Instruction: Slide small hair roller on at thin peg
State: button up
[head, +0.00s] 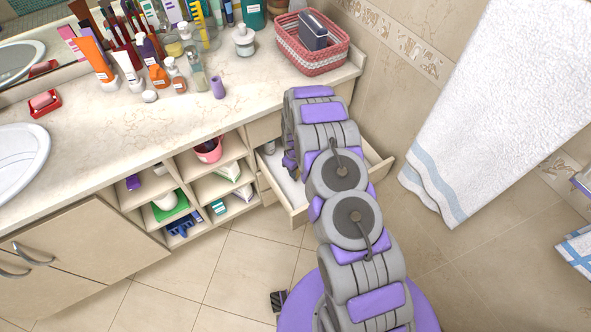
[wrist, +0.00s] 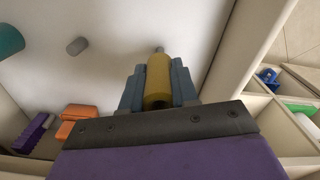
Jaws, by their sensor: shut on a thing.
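In the wrist view, my gripper (wrist: 158,88) is shut on a yellow cylinder, the small hair roller (wrist: 158,75), with one grey-blue finger on each side. A thin light-grey tip, seemingly the thin peg (wrist: 160,49), shows just past the roller's far end. I cannot tell whether the roller is around it or only in front of it. A thicker grey peg (wrist: 77,46) stands to the left on the white drawer floor. In the head view my arm reaches down into the open drawer (head: 376,171), and the roller and thin peg are hidden there.
A teal cylinder (wrist: 10,41), an orange block (wrist: 80,121) and a purple item (wrist: 33,133) lie left in the drawer. The drawer wall (wrist: 246,45) is close on the right. Open shelves (head: 213,185) stand left of the drawer. A woven basket (head: 311,44) sits on the counter above.

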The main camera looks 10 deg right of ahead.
jog(key=shift+f+b, duration=0.65)
jog(key=shift+f, duration=1.55)
jog(key=o, duration=1.1)
notch_tip(320, 180, up, 17)
jog(key=p, duration=0.3)
jog(key=shift+r, duration=0.2)
